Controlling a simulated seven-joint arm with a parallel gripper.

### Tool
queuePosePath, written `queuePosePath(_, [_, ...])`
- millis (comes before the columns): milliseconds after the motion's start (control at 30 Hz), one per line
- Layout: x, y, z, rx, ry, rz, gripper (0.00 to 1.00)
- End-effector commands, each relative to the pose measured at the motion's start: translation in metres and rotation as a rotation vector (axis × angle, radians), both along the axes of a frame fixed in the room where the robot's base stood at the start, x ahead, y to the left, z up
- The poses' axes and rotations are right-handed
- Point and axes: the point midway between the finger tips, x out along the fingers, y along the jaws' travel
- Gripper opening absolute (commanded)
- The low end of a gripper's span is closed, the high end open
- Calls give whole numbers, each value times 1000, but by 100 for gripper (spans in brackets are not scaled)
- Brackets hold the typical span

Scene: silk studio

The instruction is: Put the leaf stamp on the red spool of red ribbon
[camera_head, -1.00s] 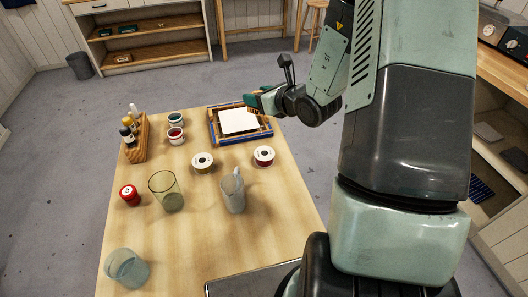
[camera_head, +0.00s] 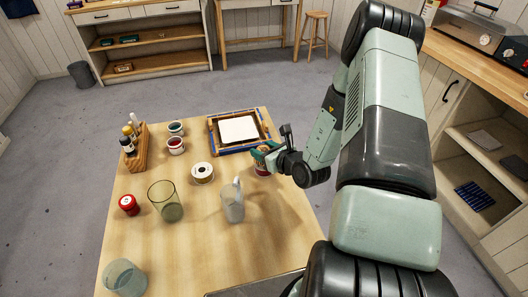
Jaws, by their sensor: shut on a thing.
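My gripper (camera_head: 262,151), with teal fingers, is over the red-ribbon spool (camera_head: 262,171) on the right side of the table. It is shut on a small brownish thing, likely the leaf stamp, mostly hidden by the fingers. The spool has a pale flange and dark red ribbon, and its top is largely covered by the gripper. I cannot tell whether the held thing touches the spool.
A clear jug (camera_head: 232,205) and a greenish glass (camera_head: 166,203) stand nearer. A framed screen (camera_head: 240,130) lies behind.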

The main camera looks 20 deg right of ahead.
Motion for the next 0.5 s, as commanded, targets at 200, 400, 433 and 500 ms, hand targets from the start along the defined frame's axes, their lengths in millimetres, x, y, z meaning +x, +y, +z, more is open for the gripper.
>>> queuePosePath(200, [0,0,-7,0,-1,0,19])
queuePosePath(400, [0,0,-9,0,0,0,19])
queuePosePath(433, [0,0,-10,0,0,0,19])
queuePosePath(500, [0,0,-10,0,0,0,59])
